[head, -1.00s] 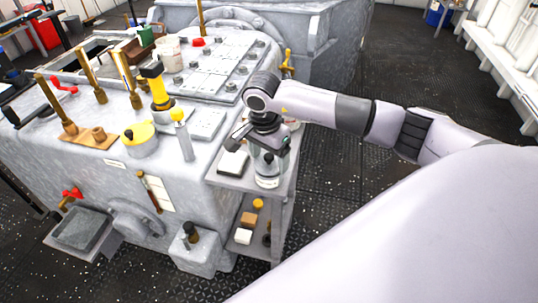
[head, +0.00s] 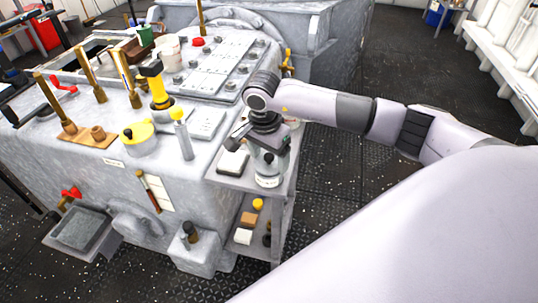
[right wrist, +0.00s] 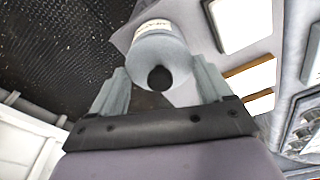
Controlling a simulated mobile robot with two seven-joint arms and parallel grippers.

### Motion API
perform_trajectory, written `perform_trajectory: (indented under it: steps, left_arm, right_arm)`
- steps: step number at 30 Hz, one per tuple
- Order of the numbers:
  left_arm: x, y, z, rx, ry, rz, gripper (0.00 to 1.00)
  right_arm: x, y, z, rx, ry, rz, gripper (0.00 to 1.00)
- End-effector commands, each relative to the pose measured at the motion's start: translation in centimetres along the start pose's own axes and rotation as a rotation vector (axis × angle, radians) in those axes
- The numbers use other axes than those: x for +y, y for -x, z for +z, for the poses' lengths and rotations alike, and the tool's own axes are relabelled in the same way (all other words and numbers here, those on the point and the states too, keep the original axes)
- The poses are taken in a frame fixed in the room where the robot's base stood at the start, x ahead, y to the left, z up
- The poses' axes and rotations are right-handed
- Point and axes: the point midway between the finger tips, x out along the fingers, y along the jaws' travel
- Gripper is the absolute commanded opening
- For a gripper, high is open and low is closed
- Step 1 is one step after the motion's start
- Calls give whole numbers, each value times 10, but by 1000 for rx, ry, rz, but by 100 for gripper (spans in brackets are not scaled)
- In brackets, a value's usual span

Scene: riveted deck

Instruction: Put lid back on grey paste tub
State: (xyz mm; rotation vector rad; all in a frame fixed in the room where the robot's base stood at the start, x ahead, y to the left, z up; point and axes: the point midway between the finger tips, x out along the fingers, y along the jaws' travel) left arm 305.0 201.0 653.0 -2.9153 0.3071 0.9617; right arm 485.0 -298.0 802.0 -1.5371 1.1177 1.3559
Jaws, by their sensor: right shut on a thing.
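The grey paste tub (head: 269,181), with a pale label, stands on the grey side shelf below my right gripper (head: 268,152). In the right wrist view the tub (right wrist: 153,26) shows its label at the top. A grey round lid with a black knob (right wrist: 160,78) lies between the two fingers of my right gripper (right wrist: 160,75), which is shut on it. The lid lines up with the tub, over its top; I cannot tell whether it is fully seated, since the gripper hides the rim in the head view. My left gripper is out of view.
A dark-edged pale pad (head: 233,163) lies on the shelf left of the tub. A lower shelf holds small blocks (head: 248,219). The machine top left of the shelf carries a yellow-lidded pot (head: 139,137) and a grey cylinder with yellow top (head: 183,140). Open floor lies right.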

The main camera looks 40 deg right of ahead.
Motion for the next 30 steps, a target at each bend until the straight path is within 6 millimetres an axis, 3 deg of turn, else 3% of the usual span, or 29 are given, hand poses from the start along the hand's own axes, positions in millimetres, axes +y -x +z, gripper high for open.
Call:
perform_trajectory:
  steps: [29, 30]
  left_arm:
    - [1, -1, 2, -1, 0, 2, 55]
    - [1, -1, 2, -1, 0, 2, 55]
  right_arm:
    - [0, 0, 0, 0, 0, -1, 45]
    - [0, 0, 0, 0, 0, -1, 85]
